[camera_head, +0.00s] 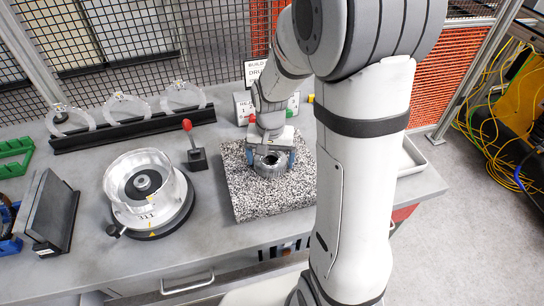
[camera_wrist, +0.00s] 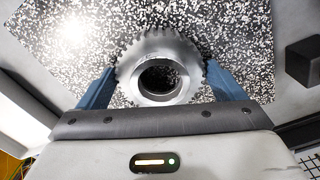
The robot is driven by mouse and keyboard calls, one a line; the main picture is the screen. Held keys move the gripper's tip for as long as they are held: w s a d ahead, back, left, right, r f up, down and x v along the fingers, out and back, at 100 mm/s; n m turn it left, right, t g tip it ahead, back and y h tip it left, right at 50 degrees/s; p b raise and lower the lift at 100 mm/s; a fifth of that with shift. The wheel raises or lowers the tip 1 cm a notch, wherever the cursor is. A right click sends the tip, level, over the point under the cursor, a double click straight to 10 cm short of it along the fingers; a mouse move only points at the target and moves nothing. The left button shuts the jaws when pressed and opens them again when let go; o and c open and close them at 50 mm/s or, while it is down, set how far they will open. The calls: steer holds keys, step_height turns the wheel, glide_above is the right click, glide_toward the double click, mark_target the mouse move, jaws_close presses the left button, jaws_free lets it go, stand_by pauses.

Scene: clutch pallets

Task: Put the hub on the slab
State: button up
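The hub (camera_wrist: 131,68) is a grey metal ring with teeth around its rim and a round hole. In the head view the hub (camera_head: 270,169) is over the middle of the speckled black-and-white slab (camera_head: 247,204), at or very close to its surface. I cannot tell whether it touches. My gripper (camera_head: 271,160) points down with its blue fingers on either side of the hub. In the wrist view the fingertips of my gripper (camera_wrist: 161,72) meet the hub's toothed edge on both sides. Slab speckle shows through the hole.
Left of the slab stand a red-knobbed lever (camera_head: 196,157) and a clear-walled round fixture (camera_head: 150,205). A black rack (camera_head: 135,131) with clear rings is behind. A dark upright block (camera_head: 50,212) and green tray (camera_head: 14,158) are far left. A small sign (camera_head: 256,72) stands at the back.

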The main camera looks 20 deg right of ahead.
steer(key=shift+o, duration=1)
step_height(320, 180, up, 11)
steer(key=s+r+n+t, duration=0.1)
steer(key=s+n, duration=0.1)
steer(key=s, duration=0.5)
steer(key=s+r+n+t, duration=0.2)
steer(key=s, duration=0.5)
steer(key=shift+s+d+r+n, duration=0.25)
steer(key=shift+r+n, duration=0.05)
steer(key=shift+c, duration=0.4)
